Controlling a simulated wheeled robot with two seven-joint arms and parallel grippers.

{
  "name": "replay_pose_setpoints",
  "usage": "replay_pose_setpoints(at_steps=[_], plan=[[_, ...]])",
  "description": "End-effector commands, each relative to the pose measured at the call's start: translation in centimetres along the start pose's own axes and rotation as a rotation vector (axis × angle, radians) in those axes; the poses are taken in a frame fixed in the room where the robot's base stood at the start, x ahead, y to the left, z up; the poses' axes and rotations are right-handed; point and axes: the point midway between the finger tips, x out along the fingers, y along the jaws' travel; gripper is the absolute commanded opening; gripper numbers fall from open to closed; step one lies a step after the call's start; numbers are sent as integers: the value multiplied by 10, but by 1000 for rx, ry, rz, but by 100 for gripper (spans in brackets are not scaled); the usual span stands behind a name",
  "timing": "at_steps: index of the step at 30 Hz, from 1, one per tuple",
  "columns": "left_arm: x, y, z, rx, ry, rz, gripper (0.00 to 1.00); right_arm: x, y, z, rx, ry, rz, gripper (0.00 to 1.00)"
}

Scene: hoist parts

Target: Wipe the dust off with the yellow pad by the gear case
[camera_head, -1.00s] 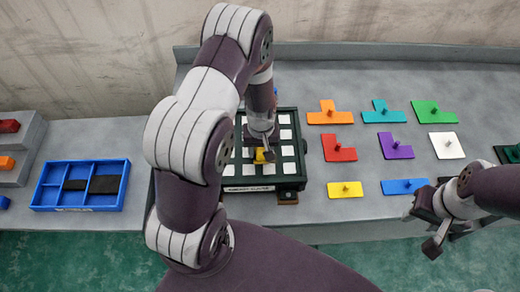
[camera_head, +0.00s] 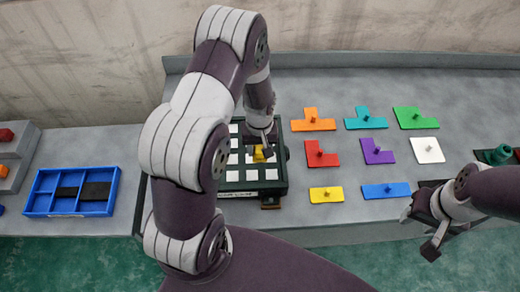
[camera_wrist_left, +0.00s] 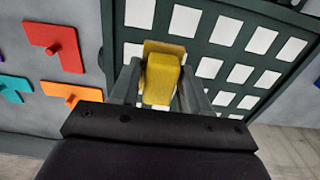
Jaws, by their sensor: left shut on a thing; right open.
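My left gripper (camera_head: 262,148) is shut on the yellow pad (camera_head: 258,156) and holds it at the dark green case (camera_head: 283,165) with a grid of white squares. In the left wrist view the yellow pad (camera_wrist_left: 162,82) sits between the two fingers, its wider base against or just over the grid of the case (camera_wrist_left: 262,88). I cannot tell whether it touches. No dust can be made out. My left arm hides part of the case. My right gripper (camera_head: 425,230) is open and empty near the bench's front right edge.
Flat coloured pieces with knobs, among them a red piece (camera_head: 322,155) and a yellow piece (camera_head: 326,194), lie in rows right of the case. A blue tray (camera_head: 36,207) with dark strips is at left. A dark green part (camera_head: 497,155) stands at far right.

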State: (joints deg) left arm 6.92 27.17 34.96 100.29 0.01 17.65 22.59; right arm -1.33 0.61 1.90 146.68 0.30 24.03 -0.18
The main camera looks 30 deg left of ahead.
Motion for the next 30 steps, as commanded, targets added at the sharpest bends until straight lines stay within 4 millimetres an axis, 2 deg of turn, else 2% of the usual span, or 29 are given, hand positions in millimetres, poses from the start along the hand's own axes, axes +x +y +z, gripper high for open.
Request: replay_pose_setpoints(at_steps=[1, 6, 12, 28, 30], plan=[[-9, 0, -1, 0, 1, 1, 17, -8, 0, -1, 0, 0, 0, 43], [-24, 0, -4, 2, 1, 0, 17, -20, 0, -2, 0, 0, 0, 43], [-36, 1, -6, 3, 1, 0, 17, -29, 0, -4, 0, 0, 0, 43], [-35, 1, -6, 5, 1, 0, 17, -28, 0, -3, 0, 0, 0, 43], [-26, 5, -7, 37, 1, 1, 17, -18, 0, -2, 0, 0, 0, 43]])
